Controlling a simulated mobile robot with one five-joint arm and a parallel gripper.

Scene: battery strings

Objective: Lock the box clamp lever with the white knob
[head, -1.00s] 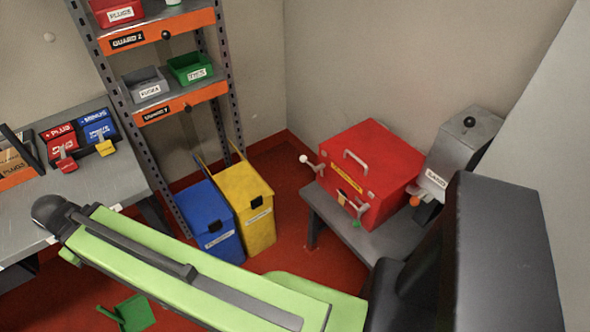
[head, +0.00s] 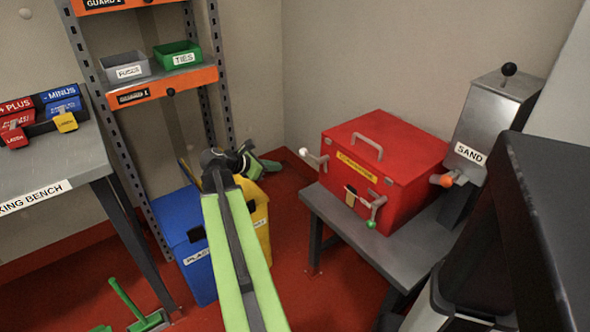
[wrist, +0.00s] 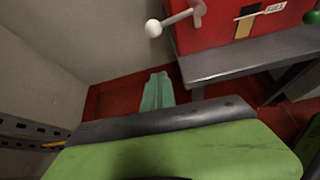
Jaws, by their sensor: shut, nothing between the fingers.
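The red box (head: 395,165) stands on a grey table. The lever with the white knob (head: 303,152) sticks out from the box's left side; in the wrist view the white knob (wrist: 153,28) shows at upper middle, its arm joined to a pinkish mount on the box. A second lever with a green knob (head: 371,224) hangs on the box's front, and its knob also shows at the right edge of the wrist view (wrist: 313,18). My gripper (head: 264,164) is shut and empty, left of the white knob and apart from it. Its green fingers (wrist: 157,92) lie below the knob in the wrist view.
The grey table (head: 335,222) carries the box. A sand dispenser (head: 484,130) with an orange-knobbed lever stands at its right. A blue bin (head: 196,250) and a yellow bin (head: 262,222) stand below my arm. Shelves (head: 165,88) and a workbench (head: 60,165) are at left.

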